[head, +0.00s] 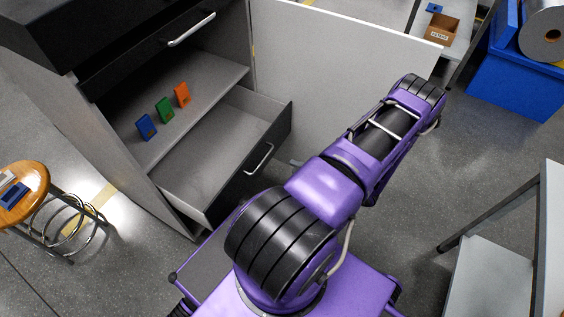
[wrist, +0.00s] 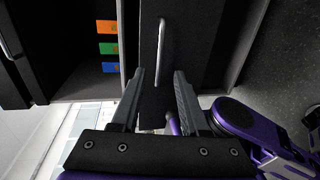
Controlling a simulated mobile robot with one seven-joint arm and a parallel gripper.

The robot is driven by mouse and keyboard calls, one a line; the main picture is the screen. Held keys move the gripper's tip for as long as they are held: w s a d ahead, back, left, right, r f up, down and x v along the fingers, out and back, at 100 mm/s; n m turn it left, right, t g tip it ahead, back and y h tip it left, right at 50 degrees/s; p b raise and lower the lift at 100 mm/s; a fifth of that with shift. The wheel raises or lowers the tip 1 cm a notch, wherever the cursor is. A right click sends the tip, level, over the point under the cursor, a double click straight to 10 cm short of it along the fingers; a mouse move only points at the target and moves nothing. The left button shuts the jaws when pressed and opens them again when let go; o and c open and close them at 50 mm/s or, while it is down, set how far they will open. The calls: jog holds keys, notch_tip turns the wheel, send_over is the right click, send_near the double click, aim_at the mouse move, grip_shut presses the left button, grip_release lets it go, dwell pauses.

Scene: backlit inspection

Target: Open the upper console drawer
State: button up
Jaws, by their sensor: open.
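The upper console drawer (head: 135,52) has a dark front and a pale bar handle (head: 192,30). It looks shut in the head view. Its handle seems to show at the far left of the wrist view (wrist: 8,40). My gripper (wrist: 160,73) is open and empty in the wrist view. Its fingers point towards a dark front with a bar handle (wrist: 161,45), seemingly the lower drawer's. That handle shows between the fingers, but I cannot tell how far beyond them it is. In the head view my gripper cannot be made out; my arm hides that area.
The lower drawer (head: 222,135) stands pulled out and empty. Blue (head: 146,127), green (head: 165,110) and orange (head: 182,95) pieces stand on the shelf between the drawers. A stool (head: 30,190) is at left, a pale table (head: 545,240) at right. A white panel (head: 330,60) stands behind.

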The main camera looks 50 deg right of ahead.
jog(key=v, duration=0.4)
dwell(0.5)
